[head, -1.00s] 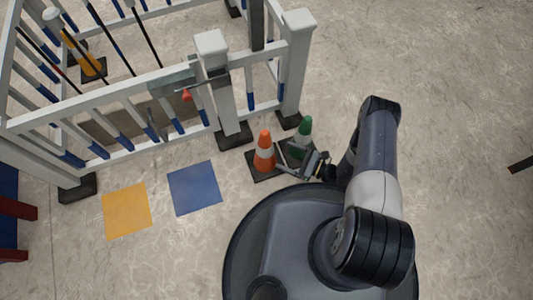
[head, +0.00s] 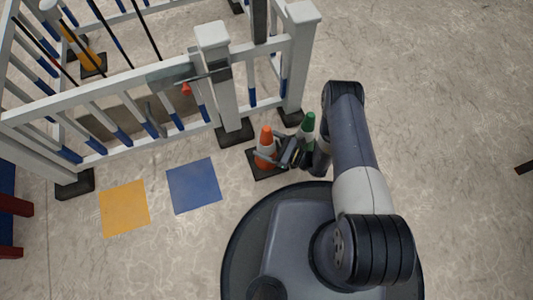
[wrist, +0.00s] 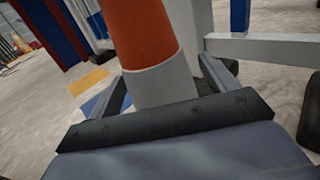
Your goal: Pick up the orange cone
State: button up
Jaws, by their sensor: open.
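The orange cone (head: 266,142) has a white band and a square black base, and stands upright on the floor beside a white fence post. It fills the upper middle of the wrist view (wrist: 141,35), its top cut off. My gripper (head: 268,148) is at the cone with its fingers spread. In the wrist view the fingers (wrist: 165,88) lie on the left and right of the cone's white band. I cannot tell whether they touch it.
A green cone (head: 307,127) stands just right of the orange cone, close to my arm. A white fence (head: 222,90) rises behind. A blue square (head: 194,185) and a yellow square (head: 124,208) lie flat on the floor at left. Open floor (head: 440,120) is at right.

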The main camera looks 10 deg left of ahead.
jog(key=shift+c, duration=0.3)
grip_shut()
dwell(0.6)
